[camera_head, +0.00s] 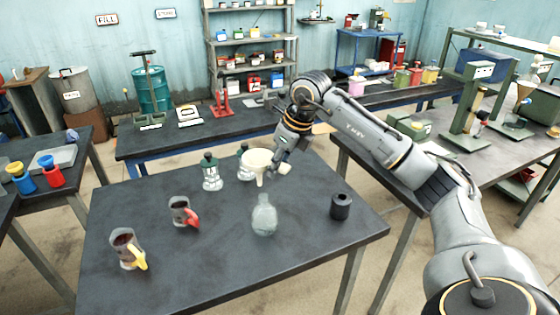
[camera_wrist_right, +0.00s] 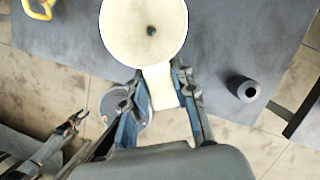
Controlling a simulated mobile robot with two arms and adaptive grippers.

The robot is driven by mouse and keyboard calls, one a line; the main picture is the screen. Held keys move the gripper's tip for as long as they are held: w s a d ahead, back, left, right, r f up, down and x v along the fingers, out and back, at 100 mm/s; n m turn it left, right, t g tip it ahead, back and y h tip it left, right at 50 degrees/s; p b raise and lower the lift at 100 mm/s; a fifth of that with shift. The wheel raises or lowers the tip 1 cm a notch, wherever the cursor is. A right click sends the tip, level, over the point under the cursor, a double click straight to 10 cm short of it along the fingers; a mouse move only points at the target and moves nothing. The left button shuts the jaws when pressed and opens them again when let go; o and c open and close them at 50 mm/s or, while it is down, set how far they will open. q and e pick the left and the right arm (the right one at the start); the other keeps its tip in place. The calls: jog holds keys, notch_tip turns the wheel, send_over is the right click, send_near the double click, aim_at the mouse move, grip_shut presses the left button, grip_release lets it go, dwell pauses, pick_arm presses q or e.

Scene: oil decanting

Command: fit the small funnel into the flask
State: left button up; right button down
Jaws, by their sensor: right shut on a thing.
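The small funnel (camera_head: 257,160) is cream, with a wide bowl and a short spout pointing down. My right gripper (camera_head: 282,165) is shut on its side tab, to the right of the bowl. The wrist view shows the bowl (camera_wrist_right: 143,30) with its dark central hole, and the right gripper's fingers (camera_wrist_right: 160,85) on either side of the pale tab. The clear glass flask (camera_head: 264,218) stands upright on the dark table. The spout shows just above the flask's neck in the head view, apparently apart from it. The flask is hidden in the wrist view.
A black cylinder (camera_head: 341,206) stands right of the flask. A red-handled mug (camera_head: 180,211) and a yellow-handled mug (camera_head: 124,248) stand to the left. A green-topped container (camera_head: 211,172) stands behind, left of the funnel. The table (camera_head: 215,275) is clear in front.

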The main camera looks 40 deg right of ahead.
jog(key=shift+d+m, duration=0.3)
jog(key=shift+d, duration=0.15)
jog(key=shift+f+b, duration=1.55)
jog(key=shift+f, duration=0.25)
jog(key=shift+f, duration=0.2)
notch_tip(320, 180, down, 5)
jog(key=b, duration=0.3)
jog(key=shift+b, duration=0.4)
jog(key=c, duration=1)
grip_release()
